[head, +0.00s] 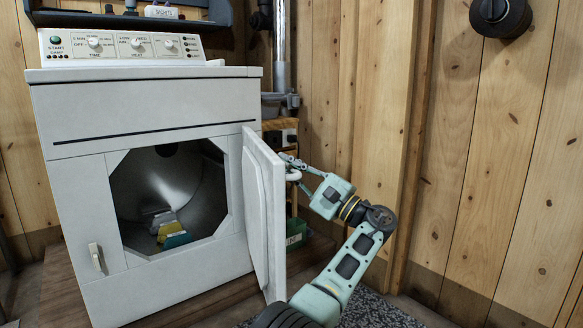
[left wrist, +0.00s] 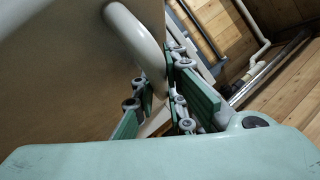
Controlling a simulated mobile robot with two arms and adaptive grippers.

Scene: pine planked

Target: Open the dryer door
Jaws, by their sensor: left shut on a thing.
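The white dryer (head: 150,105) stands on the left in the head view. Its door (head: 262,205) is swung wide open on the right side of the opening, seen nearly edge-on. The pale curved door handle (head: 293,176) is on the door's outer face and also shows in the left wrist view (left wrist: 136,36). My left gripper (head: 291,164) is shut on this handle, its green-padded fingers (left wrist: 160,97) on either side of it in the left wrist view. The handle's far end is hidden between the fingers. My right gripper is not in view.
Several folded coloured items (head: 174,232) lie inside the metal drum. A vertical pipe (head: 281,50) and a dark-green box (head: 296,232) stand behind the door. The pine wall (head: 440,140) is close on the right. A grey rug (head: 385,308) lies on the floor.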

